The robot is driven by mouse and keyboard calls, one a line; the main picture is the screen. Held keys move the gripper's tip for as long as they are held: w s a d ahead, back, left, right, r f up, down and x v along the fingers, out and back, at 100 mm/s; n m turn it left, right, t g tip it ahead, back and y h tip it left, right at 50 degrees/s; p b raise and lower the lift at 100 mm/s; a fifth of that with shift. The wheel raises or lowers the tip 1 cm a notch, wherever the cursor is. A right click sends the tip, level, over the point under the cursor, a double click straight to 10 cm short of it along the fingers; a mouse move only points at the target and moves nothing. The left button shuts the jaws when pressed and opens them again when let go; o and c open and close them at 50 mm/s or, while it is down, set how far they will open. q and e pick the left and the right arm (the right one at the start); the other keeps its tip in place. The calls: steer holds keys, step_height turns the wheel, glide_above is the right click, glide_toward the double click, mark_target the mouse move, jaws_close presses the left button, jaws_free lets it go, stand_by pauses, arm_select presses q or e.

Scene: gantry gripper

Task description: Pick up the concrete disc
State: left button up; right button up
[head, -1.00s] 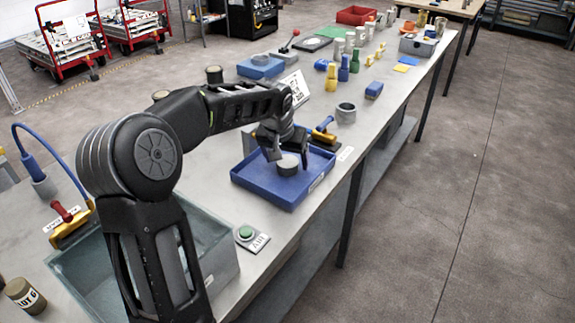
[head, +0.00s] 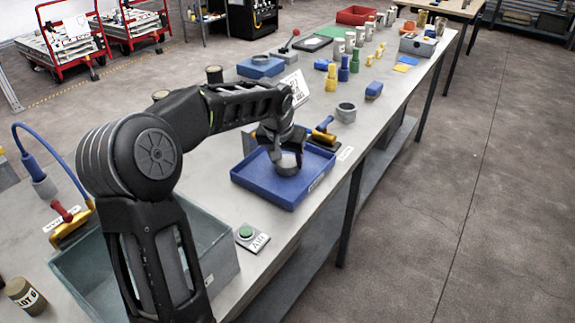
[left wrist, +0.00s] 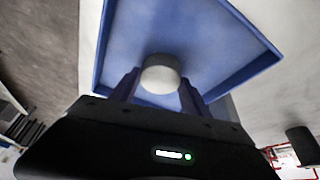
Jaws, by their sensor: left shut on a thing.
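The concrete disc (head: 287,165) is a short grey cylinder in the blue tray (head: 258,192) on the long bench. In the left wrist view the disc (left wrist: 161,74) shows as a pale round piece between my two fingers, with the blue tray (left wrist: 225,78) behind it. My left gripper (head: 286,163) reaches down into the tray and is shut on the disc; its fingers (left wrist: 160,88) lie on either side of it. I cannot tell whether the disc touches the tray floor. My right gripper is not in view.
A grey ring (head: 346,112) and a blue-and-yellow tool (head: 322,137) lie beyond the tray. Several blocks and cylinders fill the far bench. The bench's right edge is close to the tray.

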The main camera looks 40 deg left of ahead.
mark_target(287, 162)
arm_select(q)
steer(key=shift+c, duration=1.2)
steer(key=shift+r, duration=0.1)
step_height(287, 162, up, 10)
